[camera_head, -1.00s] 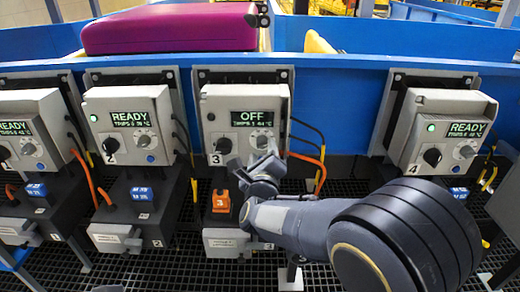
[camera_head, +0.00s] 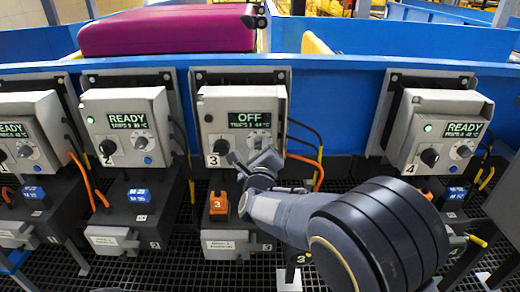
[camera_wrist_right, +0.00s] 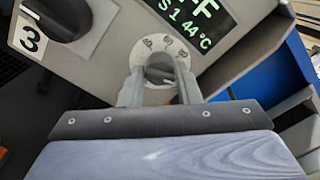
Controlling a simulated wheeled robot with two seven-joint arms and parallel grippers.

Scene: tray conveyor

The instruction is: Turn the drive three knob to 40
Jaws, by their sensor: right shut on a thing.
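The drive three box (camera_head: 212,112) stands in the middle of the head view, with its screen (camera_head: 257,119) reading OFF. Its small speed knob (camera_wrist_right: 160,70) sits on a pale round dial (camera_wrist_right: 147,45) with printed numbers in the right wrist view. My right gripper (camera_wrist_right: 160,88) is shut on this knob, with one finger on each side. In the head view, my right gripper (camera_head: 258,160) covers the lower right of the box front and partly hides the knob. The black main switch (camera_head: 221,146) is left of it, by the number 3 label. My left gripper is not in view.
An orange block (camera_head: 219,204) marked 3 sits below the box. Drive two (camera_head: 128,125) is to the left and drive four (camera_head: 440,130) to the right, both reading READY. Cables hang at the box's right side. A purple suitcase (camera_head: 168,30) lies on the conveyor behind.

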